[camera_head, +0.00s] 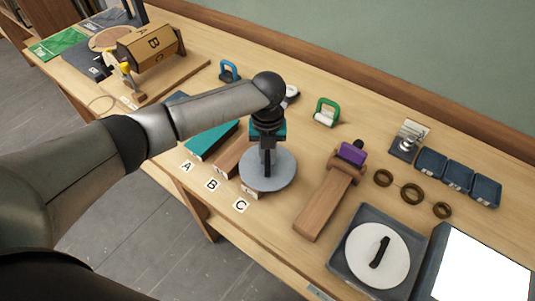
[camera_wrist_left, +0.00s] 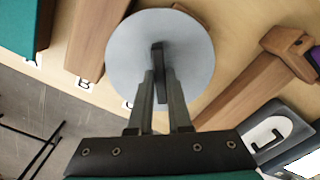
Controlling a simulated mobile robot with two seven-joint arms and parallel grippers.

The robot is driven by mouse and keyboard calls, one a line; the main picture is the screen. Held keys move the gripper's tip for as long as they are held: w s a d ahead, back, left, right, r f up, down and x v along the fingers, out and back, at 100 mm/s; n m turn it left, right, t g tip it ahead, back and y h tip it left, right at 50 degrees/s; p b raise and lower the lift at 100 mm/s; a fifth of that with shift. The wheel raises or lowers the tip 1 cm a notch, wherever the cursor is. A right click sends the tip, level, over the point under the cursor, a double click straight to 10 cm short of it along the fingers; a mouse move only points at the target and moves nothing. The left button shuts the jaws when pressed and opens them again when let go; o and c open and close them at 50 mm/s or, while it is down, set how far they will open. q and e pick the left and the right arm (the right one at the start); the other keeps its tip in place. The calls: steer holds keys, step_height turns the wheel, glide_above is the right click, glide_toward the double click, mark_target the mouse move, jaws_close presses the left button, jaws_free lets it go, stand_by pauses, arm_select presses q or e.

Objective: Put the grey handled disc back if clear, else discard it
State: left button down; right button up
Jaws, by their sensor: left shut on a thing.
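The grey disc (camera_head: 283,180) is in my left gripper (camera_head: 267,160), which is shut on its upright dark handle. In the left wrist view the grey disc (camera_wrist_left: 125,50) fills the top middle, with the fingers (camera_wrist_left: 160,85) on either side of its handle (camera_wrist_left: 158,60). The disc appears above the table near label C (camera_head: 240,205) and hides part of a wooden block there. Its underside is hidden, and no mark shows on its upper face. My right gripper is not in view.
A white disc with a black handle (camera_head: 405,255) lies in a dark tray (camera_head: 345,257) at front right, beside a bright white panel (camera_head: 480,265). A wooden stand with a purple piece (camera_head: 352,152), brown rings (camera_head: 411,194) and blue bins (camera_head: 458,177) stand right. A lettered wooden drum (camera_head: 150,45) stands far left.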

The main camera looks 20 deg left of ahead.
arm_select(q)
steer(key=shift+f, duration=0.15)
steer(key=c, duration=0.8)
jaws_free()
steer(key=shift+o, duration=0.5)
steer(key=o, duration=0.4)
steer(key=shift+r+p, duration=4.05)
steer(key=shift+p, duration=0.05)
steer(key=shift+f, duration=0.1)
